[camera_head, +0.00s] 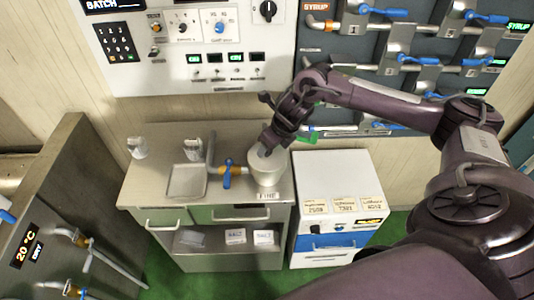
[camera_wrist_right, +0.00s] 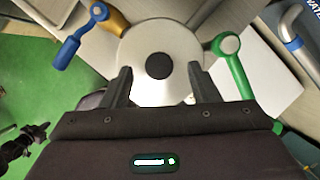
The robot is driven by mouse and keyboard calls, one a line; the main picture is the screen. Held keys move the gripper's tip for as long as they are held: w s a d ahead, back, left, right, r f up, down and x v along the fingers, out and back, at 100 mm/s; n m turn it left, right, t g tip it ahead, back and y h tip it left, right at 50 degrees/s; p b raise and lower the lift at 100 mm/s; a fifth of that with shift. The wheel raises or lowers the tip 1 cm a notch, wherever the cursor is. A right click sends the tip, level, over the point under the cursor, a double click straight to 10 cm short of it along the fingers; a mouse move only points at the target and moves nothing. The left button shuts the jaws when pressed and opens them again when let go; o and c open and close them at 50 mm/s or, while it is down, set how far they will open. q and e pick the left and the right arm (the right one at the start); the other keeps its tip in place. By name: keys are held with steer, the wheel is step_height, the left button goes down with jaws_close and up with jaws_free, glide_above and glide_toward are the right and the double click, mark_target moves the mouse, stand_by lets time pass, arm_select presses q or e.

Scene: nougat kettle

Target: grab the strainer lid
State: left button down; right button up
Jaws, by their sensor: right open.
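The strainer lid (camera_wrist_right: 152,42) is a pale round disc with a dark round knob (camera_wrist_right: 159,65) at its centre, seen from above in the right wrist view. In the head view the pale pot (camera_head: 268,174) stands at the counter's right end, above a "FINE" label, and my arm hides part of its top. My right gripper (camera_wrist_right: 160,76) is open, with one finger on each side of the knob and apart from it. In the head view the right gripper (camera_head: 265,146) is right over the pot. My left gripper is not in view.
A blue-handled brass valve (camera_head: 227,172) is left of the pot, and a green handle (camera_wrist_right: 232,62) is close to the lid's right. A sink (camera_head: 187,181) lies further left on the counter. A white cabinet (camera_head: 335,175) stands to the right.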

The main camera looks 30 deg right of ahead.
steer(key=shift+x, duration=1.05)
steer(key=shift+r, duration=0.1)
jaws_close()
